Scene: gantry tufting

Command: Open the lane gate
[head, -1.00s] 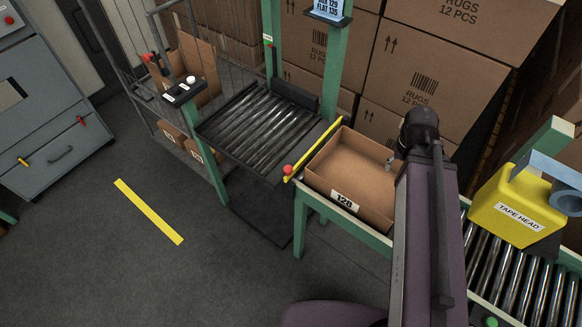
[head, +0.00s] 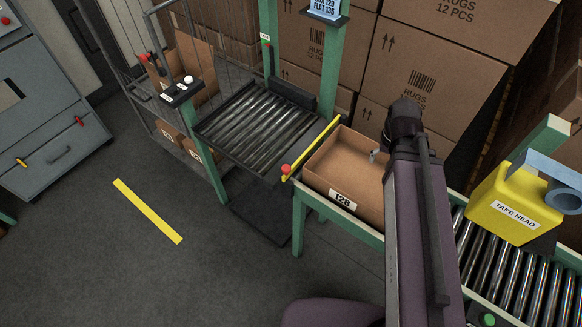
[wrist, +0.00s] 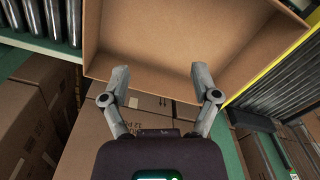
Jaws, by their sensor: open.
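The lane gate (head: 312,148) is a yellow bar with a red knob (head: 286,169) at its near left end. It lies across the conveyor between the open carton marked 128 (head: 343,197) and the dark roller platform (head: 255,125). Part of the yellow bar also shows at the right of the wrist view (wrist: 272,63). My gripper (wrist: 160,77) is open and empty, its two fingers apart at the carton's edge in that view; contact is unclear. In the head view my arm hides most of the gripper; only a grey finger shows by the carton's right side.
A yellow tape head (head: 512,204) stands over rollers at the right. Stacked rug cartons (head: 420,80) fill the back. A green post with a small control box (head: 180,92) stands left of the platform. The floor at left is clear around a yellow stripe (head: 147,210).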

